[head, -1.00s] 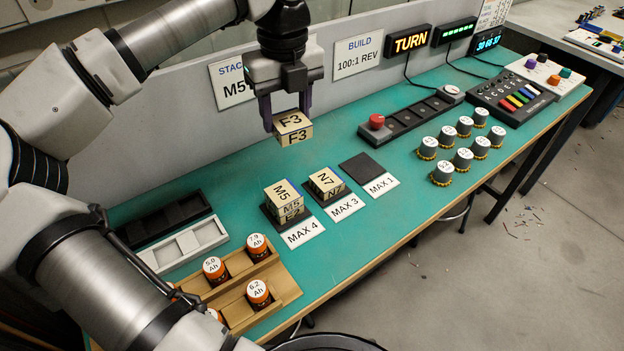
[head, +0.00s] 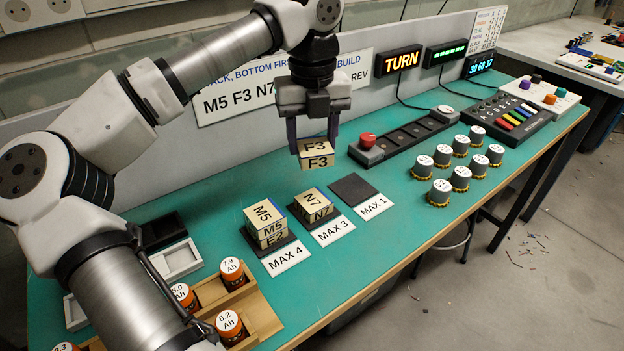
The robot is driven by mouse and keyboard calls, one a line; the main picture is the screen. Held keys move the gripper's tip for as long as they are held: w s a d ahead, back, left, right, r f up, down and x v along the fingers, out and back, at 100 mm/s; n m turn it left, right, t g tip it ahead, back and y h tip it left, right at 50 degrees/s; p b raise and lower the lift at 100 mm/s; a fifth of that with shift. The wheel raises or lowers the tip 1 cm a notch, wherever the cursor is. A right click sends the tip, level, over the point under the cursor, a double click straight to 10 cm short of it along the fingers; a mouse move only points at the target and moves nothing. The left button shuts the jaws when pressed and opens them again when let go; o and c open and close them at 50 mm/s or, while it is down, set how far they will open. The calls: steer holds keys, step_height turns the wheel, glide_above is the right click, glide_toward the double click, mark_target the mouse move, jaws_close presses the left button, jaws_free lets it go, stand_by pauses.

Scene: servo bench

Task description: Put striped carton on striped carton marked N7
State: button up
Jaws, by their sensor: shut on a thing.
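My gripper (head: 314,141) is shut on a cream carton marked F3 (head: 318,162), with dark edging on its side. It holds the carton level, in the air. The carton marked N7 (head: 314,204) sits on the dark pad labelled MAX 3, just below the held carton in the picture, with a gap between them. To its left, a carton marked M5 (head: 264,217) sits on another carton (head: 274,239) on the MAX 4 pad. Stripes are too small to make out clearly.
The MAX 1 pad (head: 353,189) is empty. A wooden battery holder (head: 262,312) stands at front left. A sign wall (head: 215,104) rises behind.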

mark_target(313, 195)
step_height(313, 195, down, 10)
steer(key=shift+r+p, duration=0.2)
steer(key=shift+p, duration=0.15)
steer(key=shift+f, duration=0.1)
steer(key=shift+f+b, duration=0.15)
steer(key=shift+b, duration=0.15)
steer(key=o, duration=1)
steer(key=shift+r, duration=0.25)
step_height(313, 195, up, 12)
